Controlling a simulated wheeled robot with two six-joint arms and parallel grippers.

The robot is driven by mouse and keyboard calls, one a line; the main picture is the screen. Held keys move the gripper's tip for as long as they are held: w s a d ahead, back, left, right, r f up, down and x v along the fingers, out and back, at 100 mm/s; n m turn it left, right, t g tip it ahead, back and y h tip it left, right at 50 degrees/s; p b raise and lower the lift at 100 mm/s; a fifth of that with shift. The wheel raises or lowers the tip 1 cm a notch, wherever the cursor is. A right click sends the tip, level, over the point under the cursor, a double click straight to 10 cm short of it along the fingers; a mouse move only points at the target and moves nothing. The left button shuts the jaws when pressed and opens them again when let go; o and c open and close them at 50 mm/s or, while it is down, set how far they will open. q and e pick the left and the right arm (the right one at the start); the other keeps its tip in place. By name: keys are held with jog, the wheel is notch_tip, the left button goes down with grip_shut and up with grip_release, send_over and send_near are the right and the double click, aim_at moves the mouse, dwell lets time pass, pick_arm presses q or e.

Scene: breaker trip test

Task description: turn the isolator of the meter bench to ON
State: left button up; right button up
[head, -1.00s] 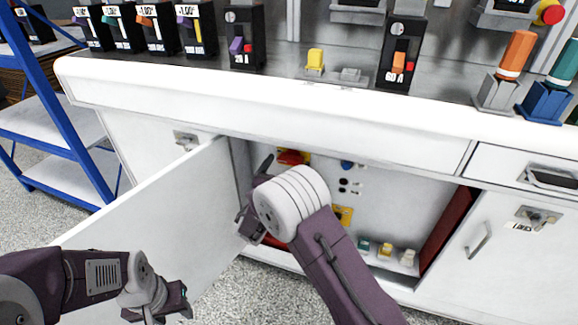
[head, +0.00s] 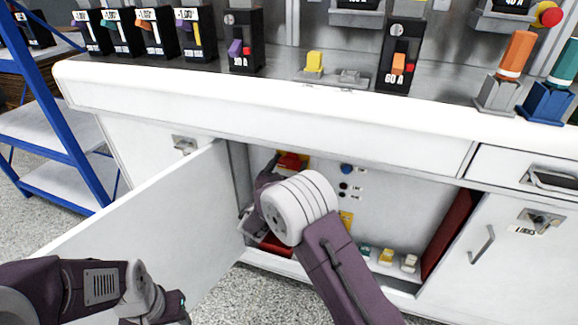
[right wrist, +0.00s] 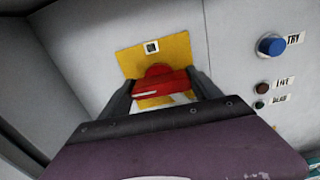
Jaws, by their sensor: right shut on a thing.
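The isolator has a red handle (right wrist: 160,82) on a yellow plate (right wrist: 178,48), mounted on the back panel inside the open cabinet of the bench. In the head view the red handle (head: 291,160) shows at the cabinet's upper left, partly hidden by my arm. My right gripper (right wrist: 163,88) is shut on the handle, one finger at each side of it. The handle lies roughly crosswise in the right wrist view. Any ON marking is not readable. My left gripper (head: 168,306) is low at the left, outside the cabinet; its jaws are not clear.
The open cabinet door (head: 150,225) stands at the left of the opening. A blue button (right wrist: 271,46) and two small lamps sit right of the isolator. Several small blocks lie on the cabinet floor. The white bench top (head: 270,100) overhangs the opening.

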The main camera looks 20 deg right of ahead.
jog(key=shift+f+m+b, duration=0.2)
jog(key=shift+m+b, duration=0.3)
jog(key=shift+b, duration=0.1)
jog(key=m+b, duration=1.3)
jog(key=b, duration=0.4)
jog(key=shift+f, duration=0.15)
jog(key=shift+m+b, duration=0.55)
jog(key=shift+m, duration=0.25)
jog(key=shift+r+m+b, duration=0.25)
jog(key=shift+m+b, duration=0.15)
jog(key=shift+m, duration=0.4)
jog(key=o, duration=1.4)
jog(key=shift+r, duration=0.1)
